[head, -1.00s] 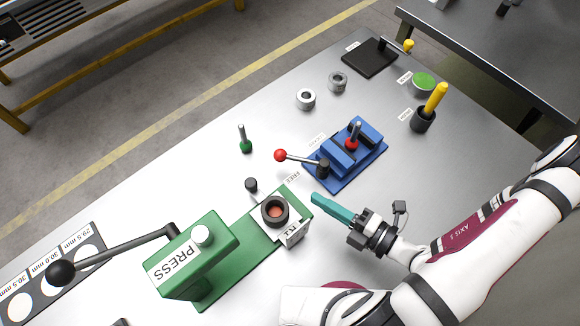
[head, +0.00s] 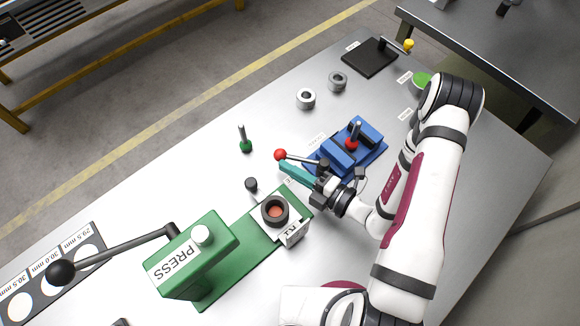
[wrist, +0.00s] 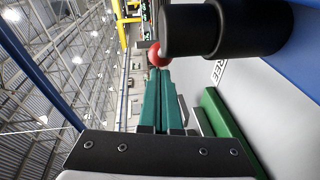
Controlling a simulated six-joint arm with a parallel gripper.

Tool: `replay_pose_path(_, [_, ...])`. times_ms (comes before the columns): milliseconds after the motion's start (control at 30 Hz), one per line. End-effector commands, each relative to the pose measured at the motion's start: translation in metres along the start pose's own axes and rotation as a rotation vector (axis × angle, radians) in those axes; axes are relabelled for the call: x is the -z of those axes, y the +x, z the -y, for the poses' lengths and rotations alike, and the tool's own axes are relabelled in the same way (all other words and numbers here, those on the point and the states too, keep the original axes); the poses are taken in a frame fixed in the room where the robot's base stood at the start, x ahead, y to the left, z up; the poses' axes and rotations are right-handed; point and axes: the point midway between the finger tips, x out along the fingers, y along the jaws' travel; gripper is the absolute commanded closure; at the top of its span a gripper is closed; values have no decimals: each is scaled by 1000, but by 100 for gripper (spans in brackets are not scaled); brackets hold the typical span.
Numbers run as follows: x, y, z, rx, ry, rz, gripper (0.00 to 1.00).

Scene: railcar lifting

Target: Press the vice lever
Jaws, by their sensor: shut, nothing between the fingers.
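The blue vice (head: 358,150) stands on the metal table. Its lever (head: 300,158) points left and ends in a red ball (head: 280,155). A red-based pin with a grey shaft (head: 353,137) stands at the vice's jaws. My gripper (head: 284,167), with teal fingers, is shut and empty just in front of the lever, its tips close to the red ball. In the wrist view the shut fingers (wrist: 157,90) point at the red ball (wrist: 157,54), and a dark cylinder (wrist: 225,30) of the lever fills the top. I cannot tell whether the fingertips touch the ball.
The green press (head: 195,260) with its long black lever stands at the left front, its ring seat (head: 274,211) close to my gripper. A green-based pin (head: 245,140) and two metal rings (head: 306,98) stand behind.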

Motion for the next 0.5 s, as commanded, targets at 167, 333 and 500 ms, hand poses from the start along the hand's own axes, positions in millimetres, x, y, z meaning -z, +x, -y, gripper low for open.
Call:
replay_pose_path(167, [-1, 1, 0, 0, 0, 0, 100])
replay_pose_path(333, [-3, 3, -1, 0, -1, 0, 100])
replay_pose_path(500, [-4, 5, -1, 0, -1, 0, 100])
